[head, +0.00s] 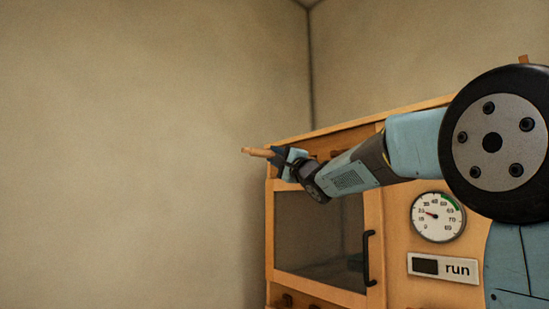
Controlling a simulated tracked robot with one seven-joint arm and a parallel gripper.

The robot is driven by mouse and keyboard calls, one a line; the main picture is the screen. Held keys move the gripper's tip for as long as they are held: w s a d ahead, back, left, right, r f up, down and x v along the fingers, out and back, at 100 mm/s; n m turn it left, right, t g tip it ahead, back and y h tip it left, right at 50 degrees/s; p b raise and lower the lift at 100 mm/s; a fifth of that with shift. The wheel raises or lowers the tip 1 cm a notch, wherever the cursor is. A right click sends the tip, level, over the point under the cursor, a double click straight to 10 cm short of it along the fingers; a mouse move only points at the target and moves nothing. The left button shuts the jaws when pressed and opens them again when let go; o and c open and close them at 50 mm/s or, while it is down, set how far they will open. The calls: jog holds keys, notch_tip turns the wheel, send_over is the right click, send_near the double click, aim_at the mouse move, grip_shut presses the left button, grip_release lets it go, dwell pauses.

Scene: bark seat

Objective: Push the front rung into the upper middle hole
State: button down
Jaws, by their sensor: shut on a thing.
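A light wooden rod, which looks like the front rung (255,152), sticks out to the left from my gripper (276,155). It lies nearly level. My gripper is shut on it, in front of or beside the upper left corner of a wooden cabinet; the distance between them is hard to judge. The fingers are small and dark, and hide the rung's right end. I cannot make out the upper middle hole or the seat in this view.
The wooden cabinet (374,205) has a dark-glazed door (310,235) with a black handle (369,258). Plain wall (130,150) fills the left. My arm covers the upper right.

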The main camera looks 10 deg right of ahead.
jog(key=shift+w+d, duration=0.65)
jog(key=shift+d, duration=0.3)
dwell(0.5)
jog(key=c, duration=0.8)
grip_release()
jog(key=v, duration=1.4)
jog(key=shift+f, duration=0.1)
